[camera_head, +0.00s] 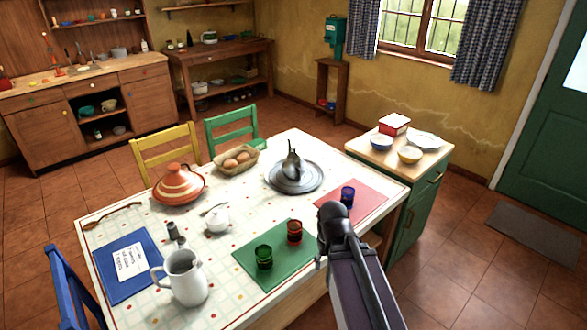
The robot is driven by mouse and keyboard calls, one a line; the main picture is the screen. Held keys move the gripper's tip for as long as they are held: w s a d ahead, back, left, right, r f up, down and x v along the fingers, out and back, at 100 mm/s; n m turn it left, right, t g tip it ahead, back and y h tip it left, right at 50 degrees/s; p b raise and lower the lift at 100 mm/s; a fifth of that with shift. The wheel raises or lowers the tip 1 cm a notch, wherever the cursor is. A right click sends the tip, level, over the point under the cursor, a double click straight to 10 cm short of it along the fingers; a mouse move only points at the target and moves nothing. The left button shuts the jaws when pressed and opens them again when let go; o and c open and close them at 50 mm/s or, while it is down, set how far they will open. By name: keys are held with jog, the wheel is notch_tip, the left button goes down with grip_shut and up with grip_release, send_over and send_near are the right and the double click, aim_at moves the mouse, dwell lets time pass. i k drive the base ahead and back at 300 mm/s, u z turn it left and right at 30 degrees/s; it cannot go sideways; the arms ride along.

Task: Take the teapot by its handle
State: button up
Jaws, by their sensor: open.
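A grey metal teapot (292,168) with a pointed top stands upright on a round silver tray (280,186) near the far right part of the table. Its handle is too small and dark to make out clearly. My dark arm comes up from the bottom edge, right of the table's middle. Its rounded upper part shows in front of the table's right side, apart from the teapot. No gripper fingers can be seen.
The table (140,216) also bears a striped tagine (178,187), an egg basket (236,160), a white pitcher (184,279), a white sugar pot (216,218) and coloured glasses (294,232). A green cabinet (413,205) with bowls stands right. Chairs stand behind and left.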

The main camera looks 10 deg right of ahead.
aim_at(295, 168)
jog(key=i, duration=0.95)
jog(key=z, duration=0.05)
